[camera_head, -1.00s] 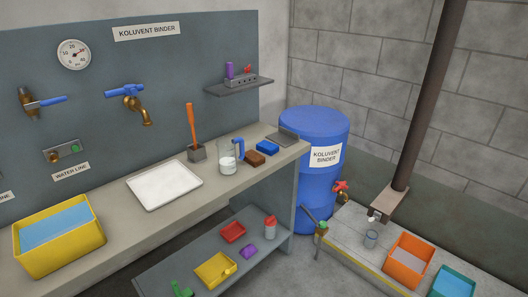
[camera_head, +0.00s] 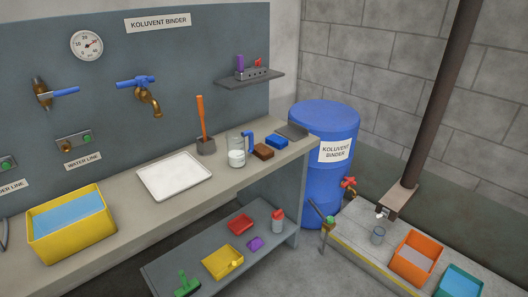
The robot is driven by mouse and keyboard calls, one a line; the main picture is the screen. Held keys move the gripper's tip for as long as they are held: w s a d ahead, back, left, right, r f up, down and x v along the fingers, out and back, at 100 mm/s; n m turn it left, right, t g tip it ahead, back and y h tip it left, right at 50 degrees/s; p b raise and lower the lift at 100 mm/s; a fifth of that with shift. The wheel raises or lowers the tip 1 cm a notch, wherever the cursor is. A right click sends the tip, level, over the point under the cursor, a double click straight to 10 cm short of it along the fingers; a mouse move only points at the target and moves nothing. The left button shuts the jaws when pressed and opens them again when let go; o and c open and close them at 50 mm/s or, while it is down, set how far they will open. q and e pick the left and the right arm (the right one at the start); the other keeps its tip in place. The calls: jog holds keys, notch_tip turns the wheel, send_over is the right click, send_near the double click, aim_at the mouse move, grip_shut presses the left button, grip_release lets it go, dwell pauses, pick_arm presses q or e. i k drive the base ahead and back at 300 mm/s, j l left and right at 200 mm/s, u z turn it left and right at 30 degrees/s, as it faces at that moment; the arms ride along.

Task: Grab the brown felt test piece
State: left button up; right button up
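The brown felt piece (camera_head: 264,152) is a small brown block lying on the workbench, towards its right end. A blue block (camera_head: 277,142) lies just behind it to the right. A clear jug with a blue handle (camera_head: 237,155) stands close on its left. Neither of my grippers shows in the head view.
The workbench (camera_head: 120,218) also holds a white tray (camera_head: 174,176), a pot with an orange-handled tool (camera_head: 205,146), a grey plate (camera_head: 292,131) and a yellow tub (camera_head: 72,224). A lower shelf (camera_head: 190,262) bears small items. A blue barrel (camera_head: 322,190) stands beyond the bench's right end.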

aim_at(262, 151)
jog(key=i+z, duration=0.25)
jog(key=i, duration=0.7)
